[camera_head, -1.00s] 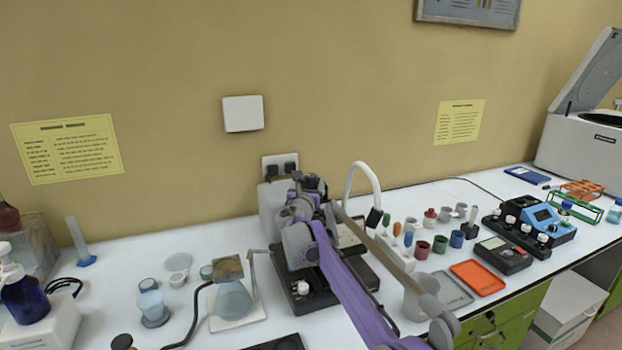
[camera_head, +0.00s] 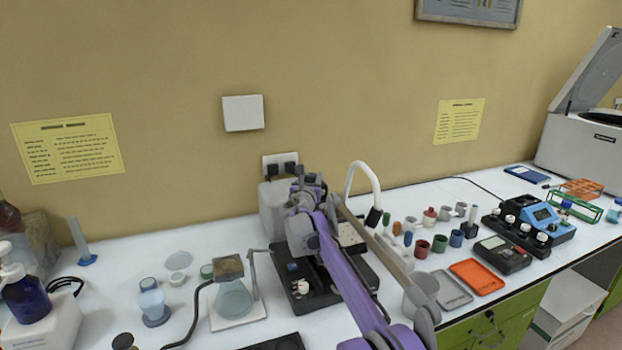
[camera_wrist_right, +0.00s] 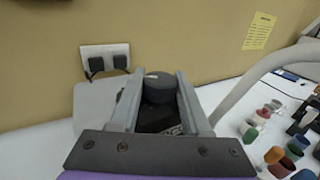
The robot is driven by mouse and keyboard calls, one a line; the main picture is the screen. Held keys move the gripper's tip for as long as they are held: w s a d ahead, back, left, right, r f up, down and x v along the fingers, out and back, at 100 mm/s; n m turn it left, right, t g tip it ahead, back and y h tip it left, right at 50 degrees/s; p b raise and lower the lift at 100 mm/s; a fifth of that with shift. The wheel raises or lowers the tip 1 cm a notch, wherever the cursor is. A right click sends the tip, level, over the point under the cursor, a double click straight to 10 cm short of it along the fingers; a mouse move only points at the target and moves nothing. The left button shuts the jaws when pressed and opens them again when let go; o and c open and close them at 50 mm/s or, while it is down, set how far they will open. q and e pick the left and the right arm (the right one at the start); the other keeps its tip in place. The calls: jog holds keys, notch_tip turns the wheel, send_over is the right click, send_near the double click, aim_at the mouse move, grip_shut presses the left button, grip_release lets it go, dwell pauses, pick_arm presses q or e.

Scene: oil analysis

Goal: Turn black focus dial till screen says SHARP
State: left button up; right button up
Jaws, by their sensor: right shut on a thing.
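The black focus dial (camera_wrist_right: 158,88) is a short round knob in the right wrist view. It sits between the two grey fingers of my right gripper (camera_wrist_right: 157,92), which is shut on it. In the head view, my right gripper (camera_head: 307,190) is at the top of the grey instrument (camera_head: 271,206) with a black base. There my arm and gripper hide the dial. Part of a dark face with small pale lettering shows below the dial in the wrist view. I cannot make out a screen reading. My left gripper is not in view.
A white curved tube (camera_head: 364,166) arches just right of the gripper. A glass flask on a white stand (camera_head: 236,312) is to the left. Small coloured cups, an orange tray (camera_head: 477,277) and a blue device (camera_head: 540,218) stand to the right. The wall is close behind.

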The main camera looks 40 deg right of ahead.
grip_shut()
jog(key=shift+w+r+m+g+h+p, duration=0.1)
jog(key=shift+r+m+g+h+p, duration=0.1)
jog(key=shift+m+g+h+p, duration=0.55)
jog(key=m+g+h+p, duration=0.1)
jog(key=m+g+p, duration=0.1)
jog(key=g, duration=0.1)
jog(key=shift+h, duration=0.35)
jog(key=shift+f+m+g, duration=0.1)
jog(key=shift+m+g, duration=0.35)
jog(key=shift+g, duration=0.2)
jog(key=o, duration=1.1)
grip_release()
jog(key=shift+a+f, duration=0.1)
